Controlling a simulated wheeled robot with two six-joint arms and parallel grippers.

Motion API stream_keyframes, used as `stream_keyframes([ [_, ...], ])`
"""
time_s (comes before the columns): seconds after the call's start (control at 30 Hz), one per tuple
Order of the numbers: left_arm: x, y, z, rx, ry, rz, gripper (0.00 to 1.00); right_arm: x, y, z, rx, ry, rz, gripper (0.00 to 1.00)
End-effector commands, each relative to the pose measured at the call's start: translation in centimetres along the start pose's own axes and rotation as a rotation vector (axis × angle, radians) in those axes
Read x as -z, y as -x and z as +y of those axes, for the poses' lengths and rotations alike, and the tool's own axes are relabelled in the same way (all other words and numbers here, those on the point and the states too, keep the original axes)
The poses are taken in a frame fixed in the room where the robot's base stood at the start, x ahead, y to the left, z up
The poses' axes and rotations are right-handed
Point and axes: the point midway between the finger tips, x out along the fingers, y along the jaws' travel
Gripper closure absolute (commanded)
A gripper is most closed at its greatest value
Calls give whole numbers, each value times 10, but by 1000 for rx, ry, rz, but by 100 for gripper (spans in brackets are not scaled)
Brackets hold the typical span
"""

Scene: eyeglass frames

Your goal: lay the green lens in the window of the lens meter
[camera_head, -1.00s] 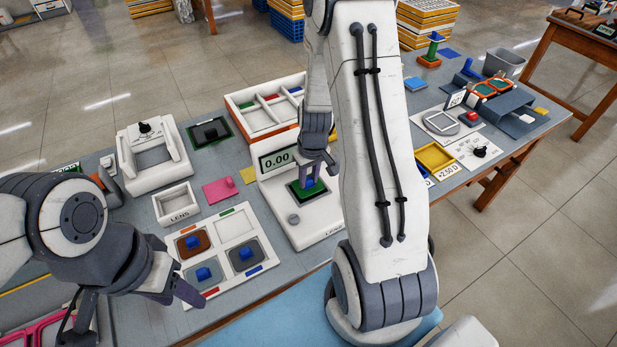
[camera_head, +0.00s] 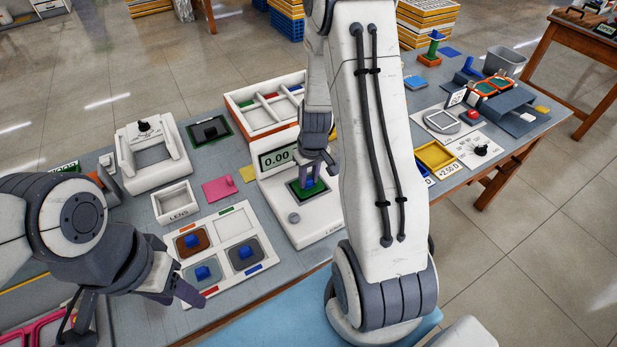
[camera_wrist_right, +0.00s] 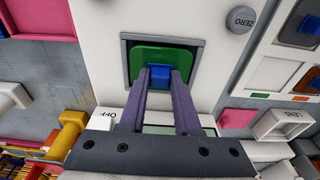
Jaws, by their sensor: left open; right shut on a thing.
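The green lens (camera_wrist_right: 150,54) lies within the grey-framed window (camera_wrist_right: 127,66) of the white lens meter (camera_head: 284,218). In the head view the green lens (camera_head: 296,192) shows under my right gripper (camera_head: 317,177). My right gripper (camera_wrist_right: 159,78) is shut on the blue knob (camera_wrist_right: 159,72) on top of the lens. The lens looks level inside the frame; whether it rests on the bottom is hard to tell. The meter's display (camera_head: 277,158) reads 0.00. My left gripper (camera_head: 188,294) is open and empty, near the front of the lens tray.
A white tray (camera_head: 217,230) holds a brown, a grey and a dark lens with blue knobs, left of the meter. A divided box (camera_head: 250,124) stands behind the meter.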

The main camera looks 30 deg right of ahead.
Motion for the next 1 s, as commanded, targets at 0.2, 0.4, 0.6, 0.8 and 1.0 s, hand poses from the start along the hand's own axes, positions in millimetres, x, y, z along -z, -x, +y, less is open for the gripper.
stream_keyframes([
  [0.2,0,0,0,0,0,0,50,0,0,0,0,0,0,100],
  [0.4,0,-1,0,0,0,0,50,0,-1,0,0,0,0,100],
  [0.6,0,-4,0,0,0,0,50,0,-4,0,0,0,0,100],
  [0.8,0,-4,0,0,0,0,50,0,-4,0,0,0,0,42],
  [1.0,0,-4,0,0,0,0,50,0,-4,0,0,0,0,34],
])
